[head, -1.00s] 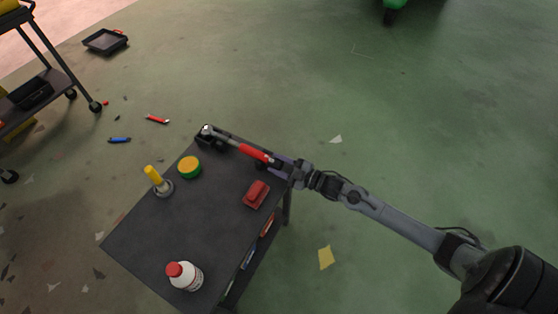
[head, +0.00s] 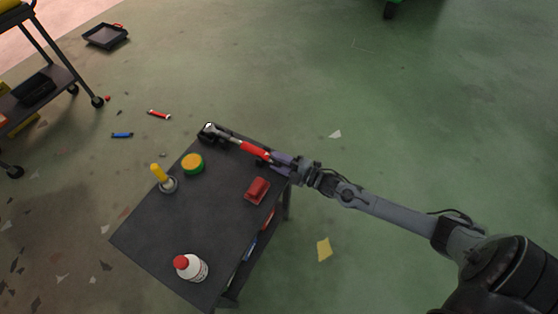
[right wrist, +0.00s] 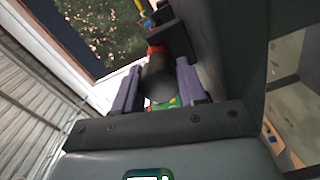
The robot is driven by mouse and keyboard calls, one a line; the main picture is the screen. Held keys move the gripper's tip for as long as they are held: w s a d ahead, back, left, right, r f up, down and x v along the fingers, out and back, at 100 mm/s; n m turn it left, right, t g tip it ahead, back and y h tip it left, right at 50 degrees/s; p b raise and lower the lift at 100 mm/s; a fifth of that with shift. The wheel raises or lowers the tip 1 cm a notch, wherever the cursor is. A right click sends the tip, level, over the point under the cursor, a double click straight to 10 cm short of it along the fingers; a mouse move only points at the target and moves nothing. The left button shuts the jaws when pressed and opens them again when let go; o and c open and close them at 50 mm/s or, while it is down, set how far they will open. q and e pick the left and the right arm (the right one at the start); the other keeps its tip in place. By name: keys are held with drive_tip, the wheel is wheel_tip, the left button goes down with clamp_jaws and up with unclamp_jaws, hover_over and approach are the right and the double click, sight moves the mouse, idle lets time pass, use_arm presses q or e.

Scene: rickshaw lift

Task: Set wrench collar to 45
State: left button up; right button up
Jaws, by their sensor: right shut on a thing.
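The wrench (head: 254,149) has a bright metal head and a red handle. It lies along the far edge of the dark cart top, its head at a black holder (head: 223,141). My right gripper (head: 279,160) is at the handle's near end, in line with the wrench. In the right wrist view its two purple fingers (right wrist: 157,82) are shut on the dark round end of the wrench, the collar (right wrist: 159,76), with a red part beyond it. No scale or number can be read on the collar. My left gripper is not in view.
The cart top (head: 170,235) also holds a yellow-handled tool (head: 161,177), a green and yellow round tin (head: 193,164), a red object (head: 257,190) and a white bottle with a red cap (head: 191,268). Its middle is clear. Another cart (head: 62,70) stands at the upper left.

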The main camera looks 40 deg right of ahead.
idle(0.4)
drive_tip(key=o, duration=1.1)
drive_tip(key=shift+c, duration=0.2)
drive_tip(key=shift+f, duration=0.1)
